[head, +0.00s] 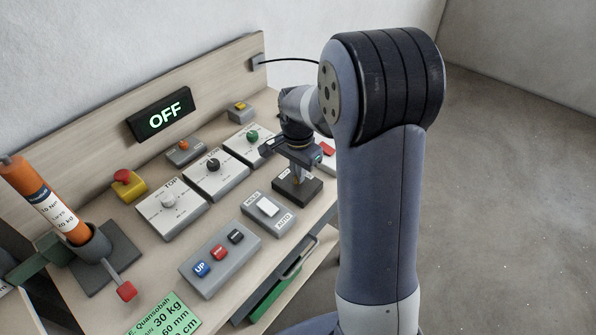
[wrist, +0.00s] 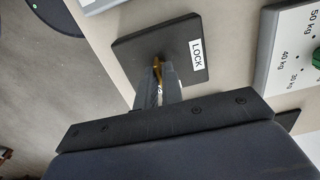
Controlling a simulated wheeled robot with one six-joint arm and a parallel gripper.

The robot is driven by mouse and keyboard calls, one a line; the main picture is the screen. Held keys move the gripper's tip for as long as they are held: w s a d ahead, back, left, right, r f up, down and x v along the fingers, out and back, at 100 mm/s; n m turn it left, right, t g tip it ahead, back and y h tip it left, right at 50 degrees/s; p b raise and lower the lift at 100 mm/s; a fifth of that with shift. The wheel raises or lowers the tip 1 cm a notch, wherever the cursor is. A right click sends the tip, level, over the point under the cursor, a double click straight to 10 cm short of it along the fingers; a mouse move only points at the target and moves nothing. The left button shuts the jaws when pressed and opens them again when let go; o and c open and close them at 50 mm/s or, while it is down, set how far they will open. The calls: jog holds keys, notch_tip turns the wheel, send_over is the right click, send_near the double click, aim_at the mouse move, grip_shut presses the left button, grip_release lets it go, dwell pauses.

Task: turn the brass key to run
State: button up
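The brass key (wrist: 157,68) shows as a small bit of brass between my fingertips in the wrist view. It stands on a dark lock plate (wrist: 190,75) with a white "LOCK" label (wrist: 196,53). My gripper (wrist: 158,82) points down at the plate, and its fingers look closed on the key. Most of the key is hidden by the fingers. In the head view my gripper (head: 297,172) is over the dark plate (head: 300,193), and the key cannot be made out. I see no readable run mark. The display (head: 165,115) reads "OFF".
Left of the plate stand knob boxes (head: 215,172) and, nearer, a white rocker switch box (head: 268,210). A button box (head: 220,257), a red mushroom button (head: 127,183) and an orange cylinder (head: 45,200) are further left. A backboard (head: 90,115) runs behind.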

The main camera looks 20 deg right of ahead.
jog(key=o, duration=0.4)
notch_tip(320, 180, up, 11)
jog(key=shift+f, duration=0.1)
dwell(0.4)
notch_tip(320, 180, down, 11)
jog(key=shift+r, duration=0.1)
dwell(0.6)
